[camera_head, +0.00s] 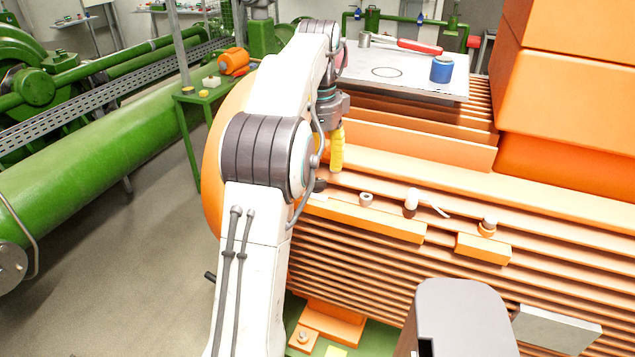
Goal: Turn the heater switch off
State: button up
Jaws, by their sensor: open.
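My gripper (332,110) hangs from my arm near the far left end of the orange ribbed machine (470,290). Its fingertips are small and partly hidden, but it looks open. No part is clearly labelled as the heater switch. On the machine's ledge, right of my gripper, stand a white knob-like piece (411,199) with a thin white lever beside it, a small grey ring (366,199) and a white-topped orange fitting (488,225).
A grey plate (410,72) on the machine holds a blue can (441,69) and a red-handled tool (420,46). A green stand (206,93) with small yellow buttons is left of my arm. Large orange housings rise at the right. Floor at the left is clear.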

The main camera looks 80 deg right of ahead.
aim_at(317, 181)
jog(key=shift+f+b, duration=0.55)
jog(key=shift+f, duration=2)
grip_shut()
